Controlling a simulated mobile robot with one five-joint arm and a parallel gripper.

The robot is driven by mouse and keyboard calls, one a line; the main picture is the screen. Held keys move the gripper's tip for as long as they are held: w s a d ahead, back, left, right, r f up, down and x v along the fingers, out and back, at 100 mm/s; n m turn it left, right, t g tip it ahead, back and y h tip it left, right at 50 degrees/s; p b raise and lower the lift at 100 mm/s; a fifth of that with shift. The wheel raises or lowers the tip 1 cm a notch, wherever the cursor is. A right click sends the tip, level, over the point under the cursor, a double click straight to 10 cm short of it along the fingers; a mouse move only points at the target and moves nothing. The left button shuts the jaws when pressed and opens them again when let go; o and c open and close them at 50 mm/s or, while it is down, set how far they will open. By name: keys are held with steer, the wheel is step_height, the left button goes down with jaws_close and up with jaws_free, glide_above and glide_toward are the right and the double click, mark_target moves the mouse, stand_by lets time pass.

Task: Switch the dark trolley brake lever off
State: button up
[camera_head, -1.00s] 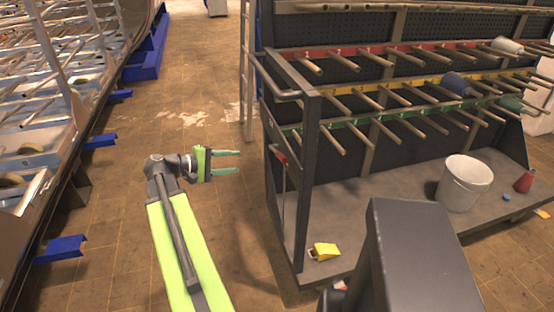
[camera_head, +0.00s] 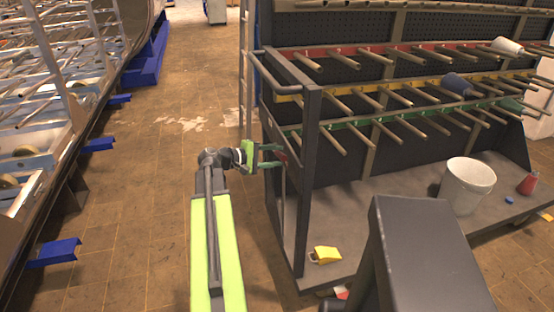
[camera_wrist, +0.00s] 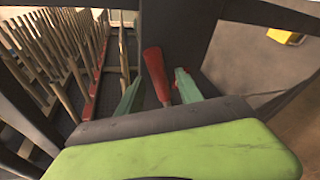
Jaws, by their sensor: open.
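The dark trolley (camera_head: 311,190) stands on the right in the head view, with rows of pegs on its back panel. Its brake lever is a thin rod with a red handle (camera_wrist: 156,74), near the trolley's left end frame. In the wrist view the red handle stands between my two green fingers. My gripper (camera_head: 281,156) is open at the trolley's left end in the head view, its fingertips beside the red handle. I cannot tell whether a finger touches the handle, and its lower end is hidden behind my gripper body in the wrist view.
A white bucket (camera_head: 467,187), a red cone (camera_head: 529,183) and a yellow object (camera_head: 326,255) stand on the trolley's shelf. A frame with blue feet (camera_head: 58,252) lines the left side. The tiled floor between is clear.

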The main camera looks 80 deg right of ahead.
steer(key=shift+s+d+f, duration=0.1)
steer(key=shift+s+d, duration=0.2)
steer(key=shift+s, duration=0.1)
jaws_close()
stand_by(1.1)
